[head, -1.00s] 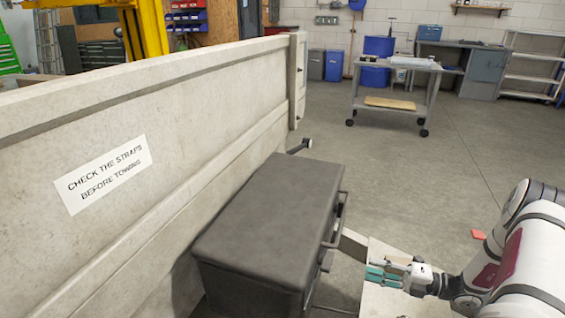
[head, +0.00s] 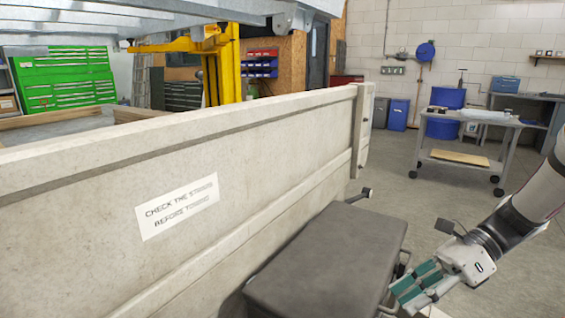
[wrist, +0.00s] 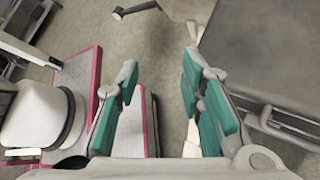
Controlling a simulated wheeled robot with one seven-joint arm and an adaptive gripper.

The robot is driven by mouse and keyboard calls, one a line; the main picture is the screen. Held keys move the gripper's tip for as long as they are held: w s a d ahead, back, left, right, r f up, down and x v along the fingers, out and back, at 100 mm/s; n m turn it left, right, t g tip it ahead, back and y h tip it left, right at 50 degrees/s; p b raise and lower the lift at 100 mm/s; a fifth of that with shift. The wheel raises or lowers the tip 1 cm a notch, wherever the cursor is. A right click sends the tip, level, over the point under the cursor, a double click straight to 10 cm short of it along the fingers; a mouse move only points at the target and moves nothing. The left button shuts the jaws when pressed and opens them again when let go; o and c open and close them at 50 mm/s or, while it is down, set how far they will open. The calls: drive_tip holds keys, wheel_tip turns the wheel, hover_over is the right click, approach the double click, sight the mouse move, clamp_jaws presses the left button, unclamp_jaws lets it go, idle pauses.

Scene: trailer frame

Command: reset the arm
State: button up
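My gripper (head: 418,287) is at the lower right of the head view, beside the handle side of a dark grey box (head: 335,262). My arm (head: 510,222) comes in from the right edge of the head view. The grey box (wrist: 270,55) fills the right of the wrist view, close to the right finger but apparently apart from it.
A pale trailer side panel (head: 290,165) with a "check the straps" label (head: 177,207) runs across the left, behind the box. A crank-like handle (head: 358,195) sticks out past the box. A grey cart (head: 465,158) stands at the back right. Floor (head: 400,195) between is clear.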

drive_tip(key=s+a+r+n+t+h, duration=0.1)
drive_tip(key=s+r+n+h, duration=0.25)
drive_tip(key=s+n, duration=0.4)
drive_tip(key=s+a+r+n+t+h, duration=0.15)
drive_tip(key=s+n+h, duration=0.25)
drive_tip(key=s+n, duration=0.4)
drive_tip(key=s+a+r+n+h, duration=0.25)
drive_tip(key=s+n, duration=0.35)
drive_tip(key=s, duration=0.3)
wheel_tip(320, 180, up, 27)
drive_tip(key=d+t+h+p, duration=0.1)
drive_tip(key=t+p, duration=0.2)
drive_tip(key=p, duration=2.2)
drive_tip(key=shift+w+r+t, duration=0.2)
drive_tip(key=shift+t, duration=0.15)
drive_tip(key=shift+d, duration=0.1)
